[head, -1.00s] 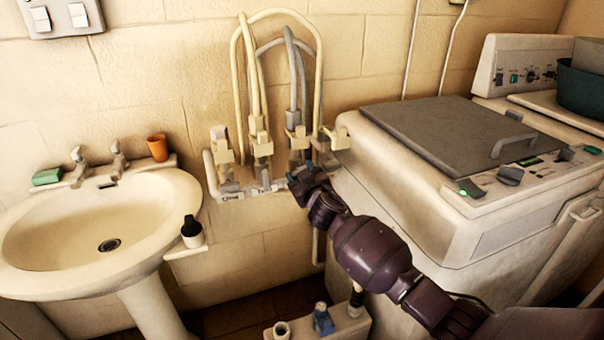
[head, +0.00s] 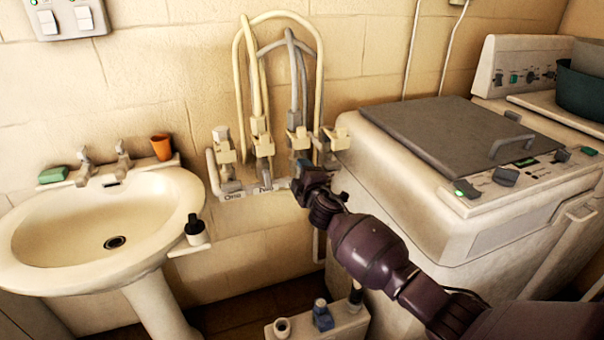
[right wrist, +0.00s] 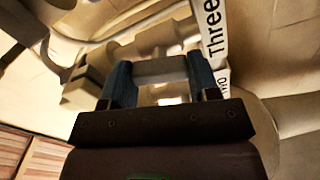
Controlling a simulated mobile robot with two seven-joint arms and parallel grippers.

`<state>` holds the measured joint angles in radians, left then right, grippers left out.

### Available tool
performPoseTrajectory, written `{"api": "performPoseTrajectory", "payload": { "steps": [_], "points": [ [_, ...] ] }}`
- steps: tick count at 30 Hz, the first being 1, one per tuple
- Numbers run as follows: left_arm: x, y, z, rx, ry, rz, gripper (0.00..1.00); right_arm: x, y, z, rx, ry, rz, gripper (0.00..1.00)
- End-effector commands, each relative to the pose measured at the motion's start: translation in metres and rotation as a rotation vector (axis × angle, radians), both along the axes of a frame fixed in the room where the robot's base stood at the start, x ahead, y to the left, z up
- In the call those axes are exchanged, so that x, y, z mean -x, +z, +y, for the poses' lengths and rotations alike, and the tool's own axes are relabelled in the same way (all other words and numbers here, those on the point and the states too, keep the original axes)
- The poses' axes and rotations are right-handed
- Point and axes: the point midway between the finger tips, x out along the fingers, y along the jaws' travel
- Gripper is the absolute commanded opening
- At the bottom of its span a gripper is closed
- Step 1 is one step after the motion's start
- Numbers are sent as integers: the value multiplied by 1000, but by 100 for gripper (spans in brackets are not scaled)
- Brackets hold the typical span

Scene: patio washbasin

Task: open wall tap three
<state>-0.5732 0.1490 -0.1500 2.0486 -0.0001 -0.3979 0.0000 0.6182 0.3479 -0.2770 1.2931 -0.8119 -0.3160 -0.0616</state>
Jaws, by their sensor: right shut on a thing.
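The wall taps stand in a row on a pale manifold with hoses. A tap body (head: 298,141) shows just above my right gripper (head: 304,170). The right wrist view shows a label reading "Three" (right wrist: 212,28) on the strip beside the fingers. There my right gripper (right wrist: 162,82) has its two blue fingers on either side of a grey tap handle (right wrist: 160,69) and is shut on it. In the head view the gripper hides this handle. How far the handle is turned cannot be told. My left gripper is not in view.
A washing machine (head: 400,200) with a grey lid stands close to the right of my arm. The washbasin (head: 60,230) is at left, with a black-topped bottle (head: 194,230) on a small ledge. A low box with bottles (head: 340,325) stands below my arm.

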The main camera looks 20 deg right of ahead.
Motion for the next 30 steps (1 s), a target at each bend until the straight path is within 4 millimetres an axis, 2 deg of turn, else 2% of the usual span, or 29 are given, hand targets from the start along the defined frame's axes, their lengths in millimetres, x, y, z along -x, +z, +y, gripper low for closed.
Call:
{"api": "performPoseTrajectory", "payload": {
  "steps": [12,30],
  "points": [
    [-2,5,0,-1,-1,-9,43,0,-1,0,223,-1,-6,32],
    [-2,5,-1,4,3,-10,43,0,-2,0,270,0,-8,32]
  ]
}}
